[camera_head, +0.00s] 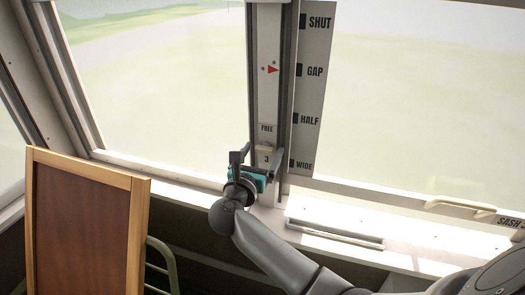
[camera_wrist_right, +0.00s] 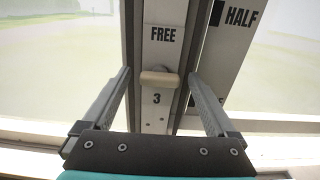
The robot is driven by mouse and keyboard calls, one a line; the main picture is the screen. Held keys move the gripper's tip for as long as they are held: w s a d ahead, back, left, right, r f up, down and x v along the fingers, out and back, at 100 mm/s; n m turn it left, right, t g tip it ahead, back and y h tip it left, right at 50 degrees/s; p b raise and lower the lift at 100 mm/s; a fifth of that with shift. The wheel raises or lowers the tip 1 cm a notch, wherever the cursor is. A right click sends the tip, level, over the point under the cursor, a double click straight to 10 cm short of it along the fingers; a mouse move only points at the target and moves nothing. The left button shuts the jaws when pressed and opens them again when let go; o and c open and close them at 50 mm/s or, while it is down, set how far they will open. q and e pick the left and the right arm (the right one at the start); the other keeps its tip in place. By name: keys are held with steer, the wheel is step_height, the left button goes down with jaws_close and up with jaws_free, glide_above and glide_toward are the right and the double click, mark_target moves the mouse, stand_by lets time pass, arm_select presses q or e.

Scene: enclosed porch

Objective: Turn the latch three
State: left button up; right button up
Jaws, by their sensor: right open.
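Latch three is a small cream bar (camera_head: 266,149) low on the white window post, between the word FREE above and the number 3 below. In the right wrist view the latch (camera_wrist_right: 159,78) lies crosswise, level in the picture. My right gripper (camera_head: 262,152) is open, with one finger to each side of the latch. In the wrist view the fingers (camera_wrist_right: 158,75) stand clear of it, with a gap on both sides. My left gripper is not in view.
A scale board (camera_head: 311,90) reading SHUT, GAP, HALF, WIDE stands right of the post, with a red pointer (camera_head: 273,69) near GAP. A brown framed board (camera_head: 85,225) stands at left. The sill (camera_head: 190,181) and a sash handle (camera_head: 460,207) lie nearby.

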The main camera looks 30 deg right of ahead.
steer(key=shift+w+d, duration=0.15)
steer(key=c, duration=1.4)
steer(key=shift+o, duration=0.2)
